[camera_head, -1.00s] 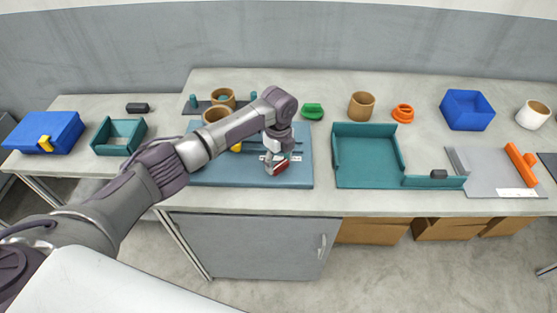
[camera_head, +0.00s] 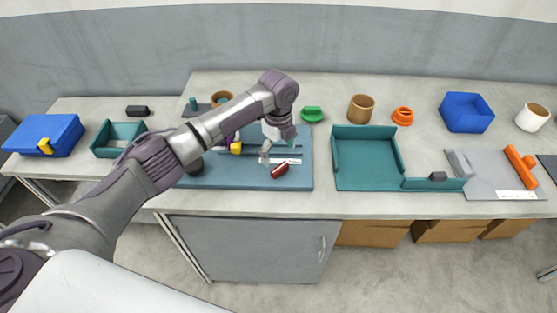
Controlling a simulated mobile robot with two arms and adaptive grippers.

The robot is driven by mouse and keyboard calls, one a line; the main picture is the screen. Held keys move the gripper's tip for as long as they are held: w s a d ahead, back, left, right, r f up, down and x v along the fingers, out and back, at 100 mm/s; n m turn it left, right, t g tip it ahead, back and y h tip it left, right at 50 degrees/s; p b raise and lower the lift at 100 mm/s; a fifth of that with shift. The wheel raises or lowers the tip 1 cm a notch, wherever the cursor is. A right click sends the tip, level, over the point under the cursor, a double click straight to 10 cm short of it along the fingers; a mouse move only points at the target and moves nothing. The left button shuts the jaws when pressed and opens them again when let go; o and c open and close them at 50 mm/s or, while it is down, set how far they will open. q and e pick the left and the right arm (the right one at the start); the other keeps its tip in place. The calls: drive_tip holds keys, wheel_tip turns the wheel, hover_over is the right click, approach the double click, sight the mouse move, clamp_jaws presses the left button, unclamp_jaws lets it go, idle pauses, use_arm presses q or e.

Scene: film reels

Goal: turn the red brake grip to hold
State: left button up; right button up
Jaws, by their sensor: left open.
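The red brake grip (camera_head: 280,171) lies on the blue-grey board (camera_head: 240,183), near its front right, set at a slant with its right end farther back. A white label strip (camera_head: 287,161) with small print, too small to read, lies just behind it. My left gripper (camera_head: 271,157) is above the board, just behind and left of the grip. It is open and appears apart from the grip. My left arm covers the board's left and back parts. My right gripper is not in view.
A yellow piece (camera_head: 236,148) sits on the board beside my arm. A green piece (camera_head: 312,114) and a teal tray (camera_head: 368,160) stand to the right. A teal box (camera_head: 118,151) and blue box (camera_head: 43,135) stand left. The counter's front strip is clear.

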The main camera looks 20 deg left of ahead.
use_arm(q)
wheel_tip(320, 180, up, 7)
drive_tip(key=shift+f, duration=0.1)
idle(0.5)
